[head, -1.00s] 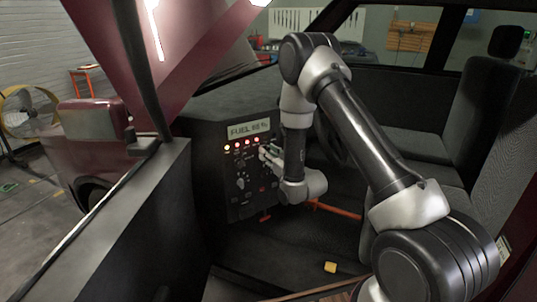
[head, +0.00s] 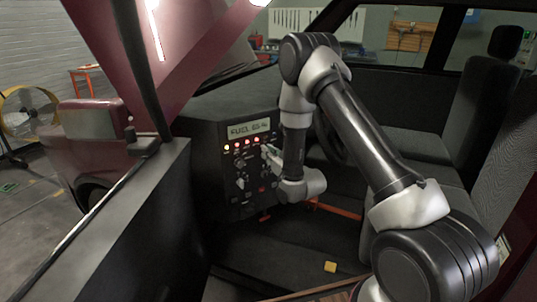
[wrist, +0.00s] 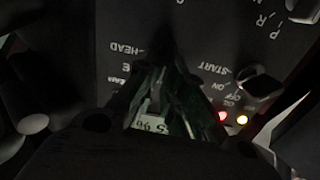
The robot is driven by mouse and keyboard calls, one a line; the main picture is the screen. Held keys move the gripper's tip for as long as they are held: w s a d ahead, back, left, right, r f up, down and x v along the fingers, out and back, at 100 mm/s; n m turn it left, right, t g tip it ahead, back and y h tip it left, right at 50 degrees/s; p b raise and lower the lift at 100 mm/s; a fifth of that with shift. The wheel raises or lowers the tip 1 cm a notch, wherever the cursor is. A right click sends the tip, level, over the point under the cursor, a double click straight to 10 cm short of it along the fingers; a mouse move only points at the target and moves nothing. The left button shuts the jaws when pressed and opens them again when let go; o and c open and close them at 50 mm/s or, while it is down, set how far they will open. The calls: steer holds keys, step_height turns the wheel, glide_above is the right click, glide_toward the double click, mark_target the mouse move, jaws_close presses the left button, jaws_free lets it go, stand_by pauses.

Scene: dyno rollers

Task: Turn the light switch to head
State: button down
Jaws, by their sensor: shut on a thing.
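The dark control panel (head: 215,165) stands in the dash of the car, with a fuel display at its top. My gripper (head: 266,152) is at the right part of this panel, below the display. In the wrist view my gripper (wrist: 158,68) has its fingers closed together against the panel. The light switch itself is hidden between or behind the fingers, so its pointing direction cannot be told. The upside-down HEAD label (wrist: 127,48) shows just left of the fingertips, with another partly covered label below it.
A dark knob (wrist: 260,82) with START, ON and OFF labels sits right of my fingers. Another knob (wrist: 303,10) is at the upper right. A red lamp (wrist: 222,116) and a yellow lamp (wrist: 242,119) glow nearby. A yellow block (head: 330,267) lies on the car floor.

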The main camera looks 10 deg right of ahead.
steer(key=shift+w+d+f+m, duration=0.15)
steer(key=shift+d+f+m, duration=0.15)
steer(key=shift+m, duration=2.25)
steer(key=shift+w+d+f+m, duration=0.15)
steer(key=shift+d+m, duration=0.2)
steer(key=shift+m, duration=2.25)
steer(key=shift+w+d+f+m, duration=0.15)
steer(key=shift+d+f+m, duration=0.15)
steer(key=shift+m, duration=2.25)
steer(key=c, duration=1.5)
jaws_free()
steer(key=shift+f, duration=0.1)
steer(key=v, duration=1.2)
